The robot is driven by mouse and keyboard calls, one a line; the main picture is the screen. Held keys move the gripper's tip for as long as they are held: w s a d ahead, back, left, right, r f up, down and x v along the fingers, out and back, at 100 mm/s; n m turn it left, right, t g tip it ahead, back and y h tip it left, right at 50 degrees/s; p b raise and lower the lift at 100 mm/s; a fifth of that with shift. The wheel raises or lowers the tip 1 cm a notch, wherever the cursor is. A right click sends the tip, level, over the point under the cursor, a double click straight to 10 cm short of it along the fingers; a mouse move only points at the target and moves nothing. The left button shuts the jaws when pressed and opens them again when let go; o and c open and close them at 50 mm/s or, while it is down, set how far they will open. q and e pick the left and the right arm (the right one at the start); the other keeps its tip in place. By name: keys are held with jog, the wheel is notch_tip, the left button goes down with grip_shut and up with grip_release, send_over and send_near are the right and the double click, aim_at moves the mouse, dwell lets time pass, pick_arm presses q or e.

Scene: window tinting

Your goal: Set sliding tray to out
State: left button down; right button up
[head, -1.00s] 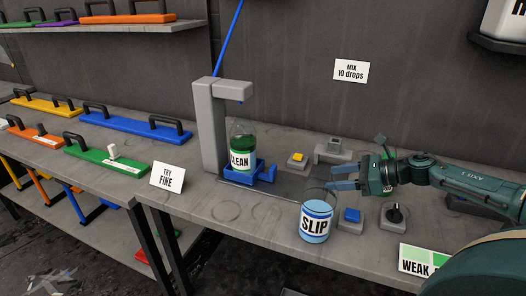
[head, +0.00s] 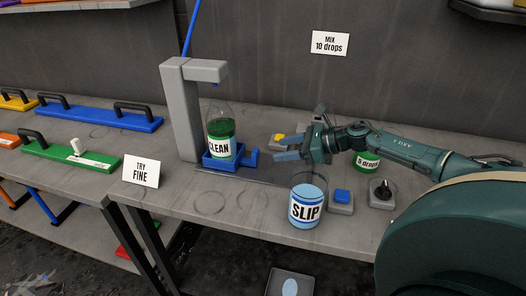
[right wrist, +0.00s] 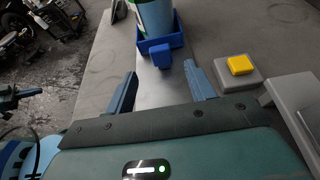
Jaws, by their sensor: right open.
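The sliding tray (head: 222,161) is a small blue open holder with a handle (head: 251,157) on its right side. It sits at the foot of the grey dispenser (head: 180,112) and carries the green CLEAN bottle (head: 221,130). My right gripper (head: 284,147) is open and empty, its blue fingers pointing left toward the handle. In the right wrist view the handle (right wrist: 160,58) lies ahead, roughly between the lines of the two fingers (right wrist: 160,72), with a gap to each. My left gripper is not in view.
A SLIP cup (head: 308,206) stands in front of my right gripper. A blue button (head: 342,196) and a black knob (head: 382,192) are to its right. A yellow button (right wrist: 240,65) is close to my right finger.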

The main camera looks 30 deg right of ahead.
aim_at(258, 153)
jog(key=p+x, duration=0.1)
jog(key=x, duration=0.6)
jog(key=shift+c, duration=0.3)
grip_shut()
